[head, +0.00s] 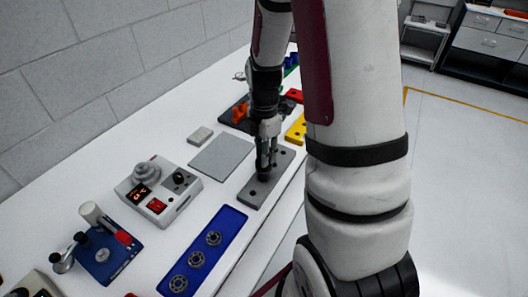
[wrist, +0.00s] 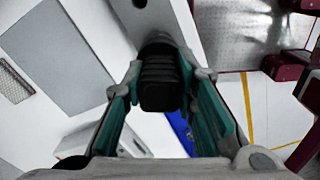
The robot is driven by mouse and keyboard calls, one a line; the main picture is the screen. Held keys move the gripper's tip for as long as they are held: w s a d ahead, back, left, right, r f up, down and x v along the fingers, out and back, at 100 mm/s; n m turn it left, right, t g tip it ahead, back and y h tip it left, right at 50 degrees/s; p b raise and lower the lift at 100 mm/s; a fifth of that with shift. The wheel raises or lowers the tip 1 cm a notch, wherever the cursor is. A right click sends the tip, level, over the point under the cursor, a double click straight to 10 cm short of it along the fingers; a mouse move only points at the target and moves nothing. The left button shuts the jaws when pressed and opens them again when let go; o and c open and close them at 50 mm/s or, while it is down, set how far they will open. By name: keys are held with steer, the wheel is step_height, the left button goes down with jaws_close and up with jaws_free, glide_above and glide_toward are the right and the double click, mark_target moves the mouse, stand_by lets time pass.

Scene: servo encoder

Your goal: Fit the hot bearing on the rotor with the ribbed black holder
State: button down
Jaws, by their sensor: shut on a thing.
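My gripper (head: 265,160) is over the long grey block with holes (head: 250,197). In the wrist view its teal-padded fingers (wrist: 165,105) are shut on the ribbed black holder (wrist: 160,85). The holder is at the grey block, which also shows in the wrist view (wrist: 185,25); whether it is seated or lifted I cannot tell. A grey round part (head: 147,172) sits on the heater-like unit (head: 178,183) with red digits, left of my gripper; I cannot tell whether it is the hot bearing. I cannot pick out the rotor for certain.
A blue tray (head: 233,222) with three bearings (head: 213,238) lies in front. A blue fixture (head: 103,255) with a red-tipped lever stands at the front left. A grey mat (head: 221,157) lies beside the block. Yellow (head: 296,130) and black parts are farther back. My arm hides the right side.

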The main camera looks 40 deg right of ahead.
steer(key=shift+r+p, duration=0.55)
steer(key=shift+r, duration=0.15)
stand_by(1.0)
steer(key=shift+r+p, duration=1.75)
steer(key=shift+r, duration=1.4)
